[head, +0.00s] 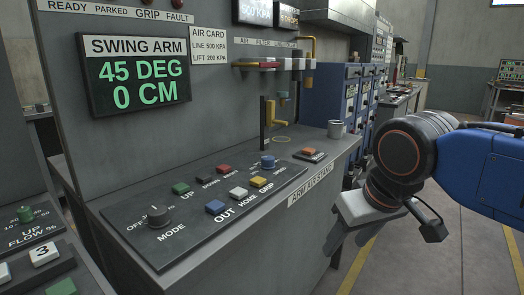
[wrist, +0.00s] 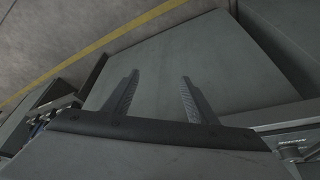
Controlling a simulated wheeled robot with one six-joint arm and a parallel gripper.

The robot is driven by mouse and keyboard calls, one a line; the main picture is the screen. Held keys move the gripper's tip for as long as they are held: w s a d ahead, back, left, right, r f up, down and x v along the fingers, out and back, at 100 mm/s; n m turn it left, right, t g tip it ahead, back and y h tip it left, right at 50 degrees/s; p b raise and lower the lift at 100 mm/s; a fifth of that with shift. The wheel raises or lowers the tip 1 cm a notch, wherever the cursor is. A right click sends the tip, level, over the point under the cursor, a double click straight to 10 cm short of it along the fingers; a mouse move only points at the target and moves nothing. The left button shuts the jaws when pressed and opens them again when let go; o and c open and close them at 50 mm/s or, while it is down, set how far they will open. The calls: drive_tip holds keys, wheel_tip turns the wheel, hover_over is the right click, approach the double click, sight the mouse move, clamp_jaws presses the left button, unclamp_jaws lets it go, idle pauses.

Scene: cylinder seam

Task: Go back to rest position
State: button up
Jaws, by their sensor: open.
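My gripper (head: 352,240) hangs at the right of the head view, pointing down, just off the right end of the console (head: 318,172). My blue arm reaches in from the right edge. In the wrist view the two fingers of my gripper (wrist: 158,92) stand apart with nothing between them. A broad grey surface lies beyond the fingers there, with a yellow floor line at the upper left. The fingertips are partly cut off by their angle in the head view.
The control panel (head: 205,215) has a mode knob (head: 158,216) and several coloured buttons. A grey cup (head: 335,129) stands at the console's back right. A display (head: 137,75) reads "45 DEG, 0 CM". Blue cabinets (head: 325,95) stand behind. Open floor (head: 425,250) lies at the right.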

drive_tip(key=s+d+f+m+h, duration=0.1)
drive_tip(key=s+d+f+m, duration=0.2)
drive_tip(key=d+f, duration=0.9)
drive_tip(key=shift+s+f+m, duration=0.3)
drive_tip(key=shift+s+f, duration=0.25)
drive_tip(key=shift+s, duration=0.65)
